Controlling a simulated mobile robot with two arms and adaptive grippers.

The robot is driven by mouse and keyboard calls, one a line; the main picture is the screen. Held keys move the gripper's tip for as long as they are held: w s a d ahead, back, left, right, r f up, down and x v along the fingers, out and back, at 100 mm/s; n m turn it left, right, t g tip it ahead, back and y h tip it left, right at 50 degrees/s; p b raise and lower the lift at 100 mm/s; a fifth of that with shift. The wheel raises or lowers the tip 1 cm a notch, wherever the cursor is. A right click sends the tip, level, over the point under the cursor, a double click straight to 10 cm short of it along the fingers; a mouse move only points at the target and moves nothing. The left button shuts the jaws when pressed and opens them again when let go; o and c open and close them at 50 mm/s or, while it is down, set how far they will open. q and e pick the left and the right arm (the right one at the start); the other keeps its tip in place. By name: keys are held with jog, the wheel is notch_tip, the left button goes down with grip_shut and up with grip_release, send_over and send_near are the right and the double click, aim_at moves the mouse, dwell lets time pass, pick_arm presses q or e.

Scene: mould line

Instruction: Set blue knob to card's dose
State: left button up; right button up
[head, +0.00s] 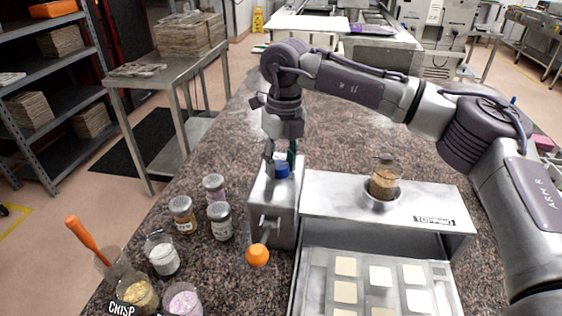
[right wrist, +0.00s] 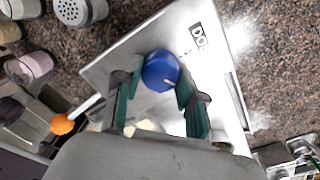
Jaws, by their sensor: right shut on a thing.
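The blue knob (head: 281,171) sits on top of the grey metal dosing box (head: 262,195) at the left end of the topping machine. My right gripper (head: 281,158) comes down from above and is shut on the knob. In the right wrist view the knob (right wrist: 161,71) shows between the green-sided fingers of the gripper (right wrist: 156,86). I cannot read a dose setting. No dose card can be made out. My left gripper is not in view.
An orange ball-ended lever (head: 257,256) sticks out from the box's front. Several jars (head: 221,221) and cups (head: 184,300) stand to its left. A hopper with brown contents (head: 384,181) tops the machine. A tray with pale squares (head: 345,291) lies in front. The counter behind is clear.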

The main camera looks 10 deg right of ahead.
aim_at(284, 164)
jog(key=o, duration=1.1)
jog(key=shift+o, duration=0.2)
jog(key=shift+r, duration=0.1)
notch_tip(284, 164, up, 12)
jog(key=shift+w+d, duration=0.15)
jog(key=shift+d, duration=0.15)
